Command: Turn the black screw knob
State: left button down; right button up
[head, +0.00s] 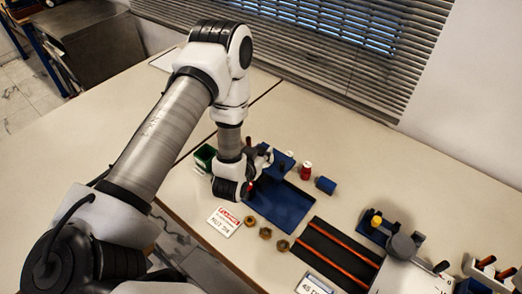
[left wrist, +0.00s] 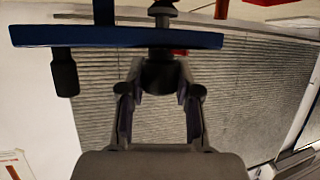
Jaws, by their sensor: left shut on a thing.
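The black screw knob (left wrist: 158,77) hangs under a blue plate (left wrist: 110,37) in the left wrist view, with a threaded part above the plate. My left gripper (left wrist: 159,92) has its two fingers on either side of the knob and is shut on it. A second black knob-like piece (left wrist: 64,76) hangs from the plate to the left, apart from the fingers. The held knob is hard to make out there. My right gripper is not in view.
A green bin (head: 205,155) stands left of my wrist. A red-and-white bottle (head: 305,172) and a blue block (head: 326,185) are to the right. Brass nuts (head: 265,233) and a sign (head: 224,221) lie in front. A black tray (head: 330,252) with orange rails is at the right.

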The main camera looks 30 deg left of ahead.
pick_arm(q)
jog(key=shift+r+m+h, duration=0.1)
jog(key=shift+m+h, duration=0.2)
jog(key=shift+h, duration=0.1)
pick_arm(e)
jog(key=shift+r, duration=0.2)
pick_arm(q)
jog(key=m+h+p, duration=0.1)
jog(key=m+h, duration=0.2)
jog(key=h, duration=0.1)
jog(key=shift+a+p, duration=0.1)
jog(key=shift+p, duration=0.3)
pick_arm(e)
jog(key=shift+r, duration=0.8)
pick_arm(q)
jog(key=shift+m+g+h+p, duration=0.35)
jog(key=shift+m+g+h, duration=0.05)
jog(key=shift+m+h, duration=0.95)
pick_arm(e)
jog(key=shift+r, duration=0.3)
pick_arm(q)
jog(key=shift+m+h, duration=0.25)
jog(key=c, duration=0.8)
grip_release()
jog(key=v, duration=0.7)
jog(key=shift+s, duration=0.15)
